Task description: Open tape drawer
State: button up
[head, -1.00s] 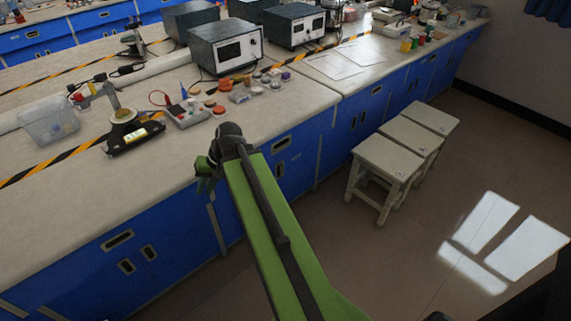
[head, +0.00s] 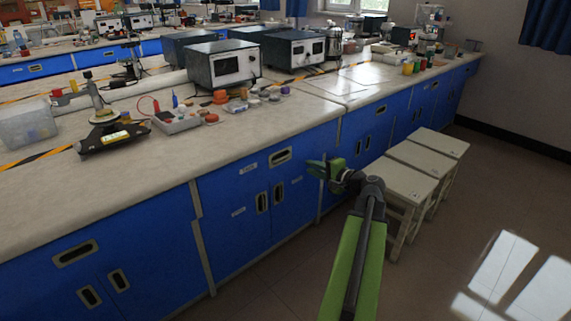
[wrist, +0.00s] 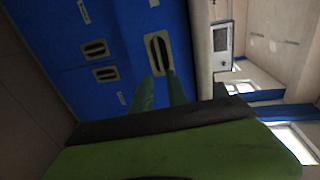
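A blue drawer front (head: 255,168) sits under the bench top, with a recessed, pale-rimmed handle (head: 280,157) and a small white label (head: 249,166) whose text is too small to read. The handle also shows in the wrist view (wrist: 158,53), which is turned sideways. My gripper (head: 316,169) is in front of the cabinet, to the right of this handle in the head view. In the wrist view its two green fingers (wrist: 161,90) stand apart with an empty gap, pointing toward the handle. I cannot tell the exact distance to the front.
Below the drawer are blue doors (head: 270,205) with two upright handles. Another drawer handle (head: 75,253) is at the left. White stools (head: 405,185) stand close to my arm on the right. The bench top (head: 150,165) holds instruments; the floor at the lower right is clear.

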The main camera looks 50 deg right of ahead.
aim_at(283, 158)
jog(key=b+x, duration=0.2)
jog(key=x, duration=1.2)
jog(key=shift+w+b, duration=0.15)
jog(key=shift+b, duration=0.15)
jog(key=shift+c, duration=0.5)
grip_shut()
